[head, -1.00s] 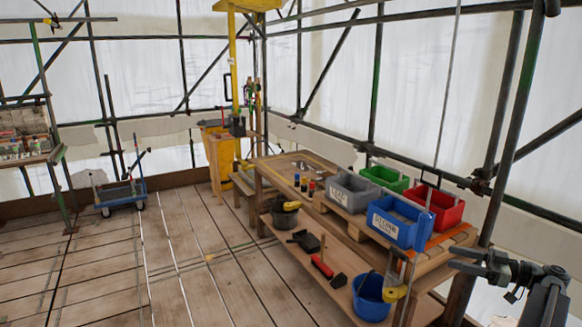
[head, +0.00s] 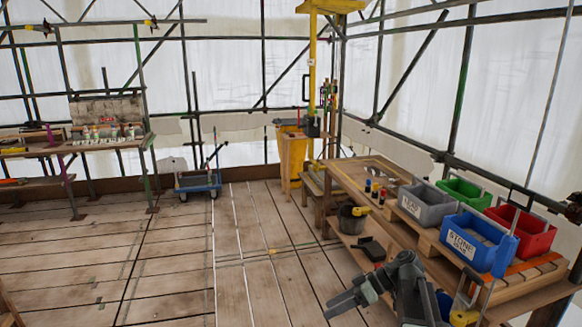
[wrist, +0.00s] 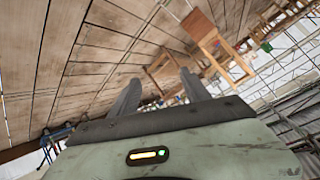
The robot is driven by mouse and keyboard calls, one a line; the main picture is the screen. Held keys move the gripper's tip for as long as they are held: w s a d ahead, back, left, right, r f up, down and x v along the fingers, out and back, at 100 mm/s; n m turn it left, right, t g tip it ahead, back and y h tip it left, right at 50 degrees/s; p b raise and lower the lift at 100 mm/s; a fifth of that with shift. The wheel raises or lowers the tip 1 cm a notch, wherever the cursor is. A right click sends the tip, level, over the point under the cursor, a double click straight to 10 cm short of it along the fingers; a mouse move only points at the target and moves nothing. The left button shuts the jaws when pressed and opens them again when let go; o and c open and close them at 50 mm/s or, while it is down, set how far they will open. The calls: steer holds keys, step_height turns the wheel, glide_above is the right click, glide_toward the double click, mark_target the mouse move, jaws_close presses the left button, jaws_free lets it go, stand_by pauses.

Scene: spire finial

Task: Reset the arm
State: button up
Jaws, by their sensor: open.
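My gripper (head: 347,302) is at the bottom right of the head view, held out to the left of my arm above the plank floor. Its fingers are apart with nothing between them. In the wrist view the two fingers (wrist: 158,92) stand apart, with plank floor and wooden furniture beyond. My arm hides part of the bench's lower shelf.
A wooden bench (head: 407,235) on the right bears a grey bin (head: 425,207), a green bin (head: 464,190), a blue bin (head: 478,243) and a red bin (head: 520,230). A black bucket (head: 352,218) is on its lower shelf. A blue trolley (head: 198,184) stands farther back. The plank floor (head: 180,260) is clear.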

steer(key=s+a+f+m+h, duration=0.4)
steer(key=s+a+f+h, duration=0.2)
steer(key=s+f, duration=0.15)
steer(key=d+f+m+h, duration=0.2)
steer(key=d+m+h, duration=0.3)
steer(key=d+m, duration=0.3)
steer(key=shift+d+f+m+t, duration=0.3)
steer(key=shift+d+f+m, duration=0.1)
steer(key=shift+d, duration=0.55)
steer(key=shift+c, duration=0.3)
